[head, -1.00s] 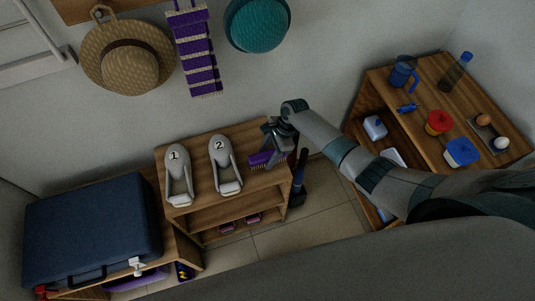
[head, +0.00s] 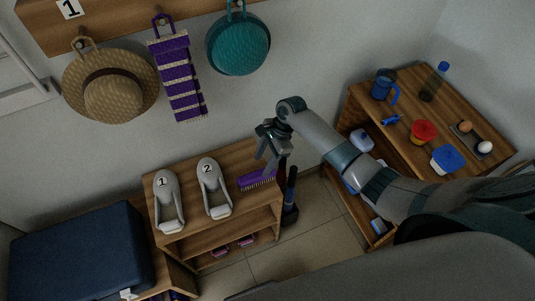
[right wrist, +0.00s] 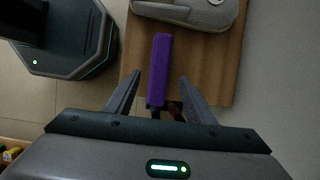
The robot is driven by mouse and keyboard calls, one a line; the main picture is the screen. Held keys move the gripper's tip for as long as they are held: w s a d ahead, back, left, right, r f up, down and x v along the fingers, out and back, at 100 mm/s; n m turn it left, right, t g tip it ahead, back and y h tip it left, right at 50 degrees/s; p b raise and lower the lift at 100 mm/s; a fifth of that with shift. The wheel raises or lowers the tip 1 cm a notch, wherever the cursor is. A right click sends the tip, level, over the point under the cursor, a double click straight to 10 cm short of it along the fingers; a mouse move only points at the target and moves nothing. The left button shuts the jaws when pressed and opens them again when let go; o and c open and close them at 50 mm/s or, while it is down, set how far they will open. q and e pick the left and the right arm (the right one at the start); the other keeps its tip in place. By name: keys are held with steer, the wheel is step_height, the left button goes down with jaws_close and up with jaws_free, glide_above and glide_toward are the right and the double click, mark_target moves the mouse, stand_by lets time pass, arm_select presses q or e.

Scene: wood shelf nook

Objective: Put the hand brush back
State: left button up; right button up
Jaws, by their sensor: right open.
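The hand brush (head: 257,180) is purple with pale bristles. It lies on the top board of the small wooden shelf (head: 240,206), to the right of the grey shoe marked 2 (head: 214,188). My right gripper (head: 267,161) is above the brush in the head view, a little apart from it. In the right wrist view the purple brush (right wrist: 161,60) runs away from me between the spread fingers of my right gripper (right wrist: 160,76). The fingers are open and hold nothing. My left gripper is out of view.
A grey shoe marked 1 (head: 168,203) stands left of shoe 2. A dark upright object (head: 290,195) stands on the floor beside the shelf. A blue suitcase (head: 80,255) lies left.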

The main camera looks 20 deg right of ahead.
steer(key=shift+v, duration=2)
